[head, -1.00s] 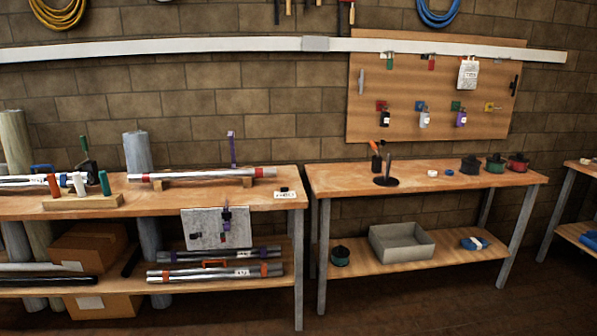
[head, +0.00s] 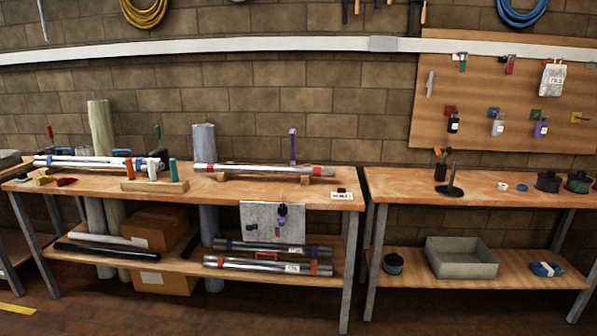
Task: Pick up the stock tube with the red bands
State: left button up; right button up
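The stock tube with the red bands (head: 262,170) is a silver tube lying level on wooden supports on top of the left workbench (head: 100,192). It has a red band near each end and a small white label near its right end. Neither of my grippers shows in the head view. Nothing is touching the tube except its supports.
Other silver tubes (head: 95,162) lie at the bench's left, beside a wooden block with coloured handles (head: 155,185). Tubes with purple bands (head: 270,248) and orange bands (head: 268,265) lie on the lower shelf. A second bench (head: 480,186) stands to the right across a narrow gap.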

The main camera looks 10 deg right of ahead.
aim_at(271, 170)
jog(key=z, duration=0.2)
jog(key=i, duration=0.6)
jog(key=z, duration=0.4)
jog(key=i, duration=1.4)
